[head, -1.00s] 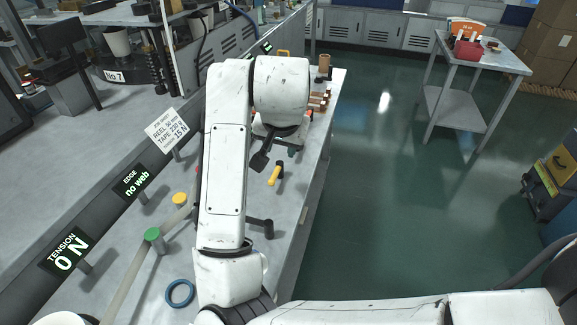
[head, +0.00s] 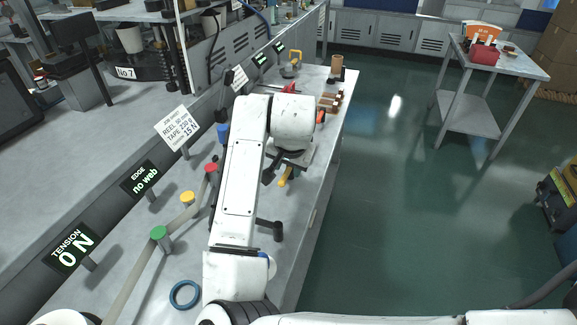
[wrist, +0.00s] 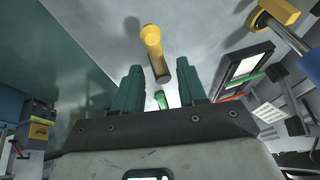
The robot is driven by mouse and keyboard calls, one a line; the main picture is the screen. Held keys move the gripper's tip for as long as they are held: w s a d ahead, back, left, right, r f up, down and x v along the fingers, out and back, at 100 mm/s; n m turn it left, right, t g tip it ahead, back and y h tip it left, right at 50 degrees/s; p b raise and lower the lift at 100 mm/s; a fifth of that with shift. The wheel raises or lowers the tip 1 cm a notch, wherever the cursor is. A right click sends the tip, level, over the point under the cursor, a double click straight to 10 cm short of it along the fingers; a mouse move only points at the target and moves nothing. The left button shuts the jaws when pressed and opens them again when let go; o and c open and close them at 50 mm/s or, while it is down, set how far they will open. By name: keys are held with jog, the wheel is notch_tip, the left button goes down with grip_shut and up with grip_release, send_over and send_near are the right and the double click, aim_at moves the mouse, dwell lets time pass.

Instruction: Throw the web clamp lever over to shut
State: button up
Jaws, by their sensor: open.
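A lever with a yellow grip and a dark shaft (wrist: 161,68) shows in the wrist view, its yellow end (wrist: 152,38) just beyond and between my fingertips. I take it for the web clamp lever. In the head view its yellow grip (head: 286,176) sticks out near the bench's right edge, partly covered by my wrist. My gripper (wrist: 158,68) has two green fingers spread apart with nothing held between them. Whether a finger touches the lever cannot be told. In the head view my arm hides most of the gripper and the clamp body.
A dark bar (head: 268,228) stands on the bench near my arm. A blue ring (head: 184,294) lies in front.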

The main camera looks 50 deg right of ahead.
jog(key=shift+w+d+f, duration=0.1)
jog(key=shift+f, duration=0.2)
jog(key=shift+c, duration=0.3)
grip_shut()
